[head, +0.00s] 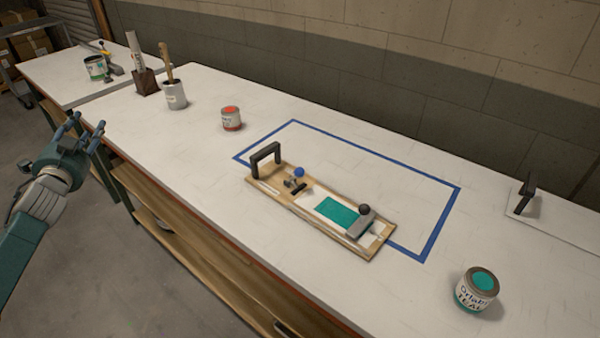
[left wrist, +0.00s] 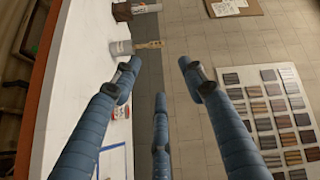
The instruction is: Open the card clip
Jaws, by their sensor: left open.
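A wooden board (head: 268,192) with a black handle lies on the white table, partly over the blue taped outline. Near the handle is a small metal clip with a blue ball knob (head: 299,172); it looks like the card clip, but whether it is shut is too small to tell. A card with a teal patch (head: 337,211) lies on the board. A grey bar with a black knob (head: 365,210) sits across its right end. My left gripper (head: 82,128) is open and empty, left of the table and away from the board. Its spread fingers show in the left wrist view (left wrist: 158,80). My right gripper is not seen.
A red paint can (head: 231,118), a grey can with a brush (head: 174,95) and a dark holder (head: 145,82) stand behind the board. A teal can (head: 477,288) stands front right. A black handle (head: 525,193) rises from a white plate. The taped area is mostly clear.

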